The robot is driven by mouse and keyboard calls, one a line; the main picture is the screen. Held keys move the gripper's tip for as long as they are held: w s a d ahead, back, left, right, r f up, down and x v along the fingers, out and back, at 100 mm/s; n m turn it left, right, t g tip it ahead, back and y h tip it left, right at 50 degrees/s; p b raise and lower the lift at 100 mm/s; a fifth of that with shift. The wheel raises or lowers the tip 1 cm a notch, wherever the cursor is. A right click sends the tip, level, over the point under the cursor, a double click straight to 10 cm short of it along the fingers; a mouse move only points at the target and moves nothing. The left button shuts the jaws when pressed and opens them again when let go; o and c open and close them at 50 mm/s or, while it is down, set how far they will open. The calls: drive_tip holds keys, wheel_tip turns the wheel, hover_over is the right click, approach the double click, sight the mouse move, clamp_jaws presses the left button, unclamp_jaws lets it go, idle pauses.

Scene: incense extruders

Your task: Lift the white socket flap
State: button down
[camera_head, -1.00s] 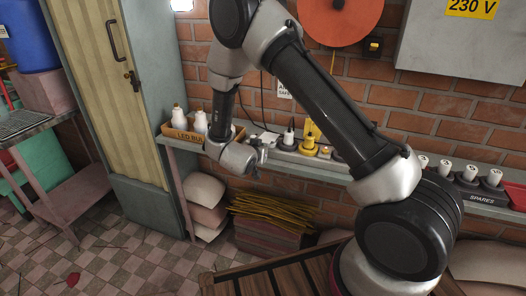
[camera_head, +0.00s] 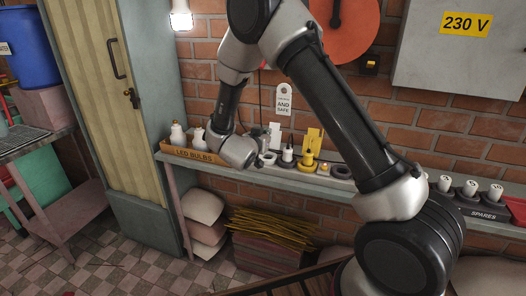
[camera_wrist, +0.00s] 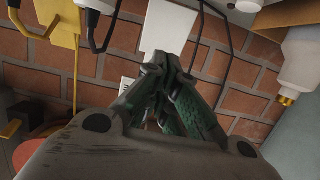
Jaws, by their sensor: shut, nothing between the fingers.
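The white socket flap (camera_wrist: 168,28) is a pale panel at the top middle of the wrist view. My gripper (camera_wrist: 160,62) is shut and empty, with its fingertips at the flap's near edge; I cannot tell whether they touch. In the head view my gripper (camera_head: 262,140) is over the left part of the shelf. A small pale plate (camera_head: 275,131) stands upright beside it and seems to be the flap. A white round socket (camera_head: 269,158) shows just below. My fingers hide part of this area.
The LED bulbs box (camera_head: 185,153) with white bulbs stands left of my gripper. To the right are a black-and-white plug (camera_head: 287,154), a yellow plug (camera_head: 308,160) and an upright yellow flap (camera_head: 313,138). The brick wall (camera_head: 415,115) is close behind the shelf (camera_head: 330,184).

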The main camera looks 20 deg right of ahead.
sight(274, 129)
drive_tip(key=shift+s+a, duration=0.1)
drive_tip(key=shift+f, duration=0.15)
drive_tip(key=shift+f, duration=0.5)
drive_tip(key=shift+d+r, duration=0.1)
drive_tip(key=shift+d, duration=0.1)
drive_tip(key=w+d, duration=0.1)
drive_tip(key=w+r, duration=0.1)
drive_tip(key=shift+w+d, duration=0.35)
drive_tip(key=shift+w, duration=0.05)
drive_tip(key=shift+f, duration=0.1)
idle(0.4)
drive_tip(key=shift+w+d, duration=0.7)
drive_tip(key=shift+w, duration=0.25)
